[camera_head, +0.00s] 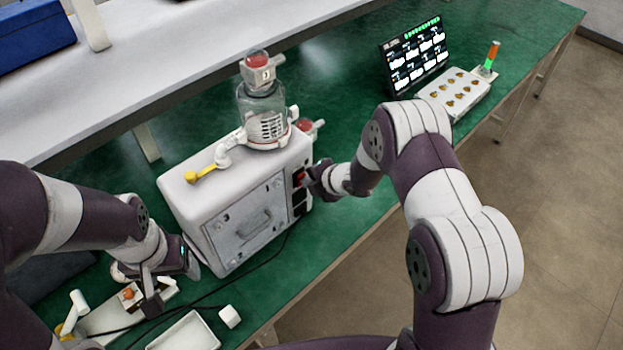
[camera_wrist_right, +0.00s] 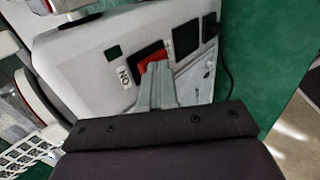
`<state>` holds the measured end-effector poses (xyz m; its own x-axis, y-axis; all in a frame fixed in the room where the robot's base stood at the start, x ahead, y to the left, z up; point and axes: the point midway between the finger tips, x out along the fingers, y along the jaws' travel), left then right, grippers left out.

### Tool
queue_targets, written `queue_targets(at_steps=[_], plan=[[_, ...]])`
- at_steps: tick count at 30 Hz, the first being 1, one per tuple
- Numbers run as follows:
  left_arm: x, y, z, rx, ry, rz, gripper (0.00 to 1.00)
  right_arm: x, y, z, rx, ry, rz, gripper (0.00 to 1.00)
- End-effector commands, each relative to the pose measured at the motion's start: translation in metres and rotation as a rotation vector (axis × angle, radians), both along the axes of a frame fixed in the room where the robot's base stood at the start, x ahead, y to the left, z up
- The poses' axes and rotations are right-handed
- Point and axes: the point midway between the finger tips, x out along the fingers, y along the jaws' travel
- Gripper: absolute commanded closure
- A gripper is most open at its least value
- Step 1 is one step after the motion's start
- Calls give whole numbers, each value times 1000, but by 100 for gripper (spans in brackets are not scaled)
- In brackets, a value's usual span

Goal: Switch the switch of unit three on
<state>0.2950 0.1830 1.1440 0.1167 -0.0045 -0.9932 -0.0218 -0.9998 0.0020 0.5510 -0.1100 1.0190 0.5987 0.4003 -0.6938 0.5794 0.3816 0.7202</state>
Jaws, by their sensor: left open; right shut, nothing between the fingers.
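Unit three is a white box-shaped pump (camera_head: 180,200) with a glass canister (camera_head: 262,115) and a red-topped cap labelled 3 (camera_head: 258,72). Its red switch (camera_head: 299,177) is on the right part of its front face. In the right wrist view the red switch (camera_wrist_right: 153,60) sits in a black frame, with an ON label (camera_wrist_right: 124,77) beside it. My right gripper (camera_head: 308,180) is shut and empty, its fingertips (camera_wrist_right: 157,72) at the switch, seemingly touching it and partly covering it. My left gripper (camera_head: 165,285) is open, low at the left of the unit.
A dark green square (camera_wrist_right: 114,52) and black sockets (camera_wrist_right: 187,38) flank the switch. A display (camera_head: 415,55), a button panel (camera_head: 455,92) and a signal light (camera_head: 490,58) stand at the back right. A white tray (camera_head: 185,333), a small white block (camera_head: 229,316) and a black cable lie in front.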

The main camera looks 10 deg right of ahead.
Motion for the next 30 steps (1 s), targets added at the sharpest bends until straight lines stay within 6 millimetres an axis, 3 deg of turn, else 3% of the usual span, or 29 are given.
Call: queue_targets(at_steps=[1,3,6,19,30], plan=[[0,0,24,0,-1,0,28,4,3,17,-20,26,4,100],[1,0,12,0,-3,0,28,3,3,4,-21,32,2,100],[0,0,11,0,-1,0,28,3,2,4,-20,31,2,100],[0,0,24,0,-2,0,28,4,2,21,-20,28,2,100],[0,0,23,0,-1,0,28,3,2,20,-20,29,1,100]])
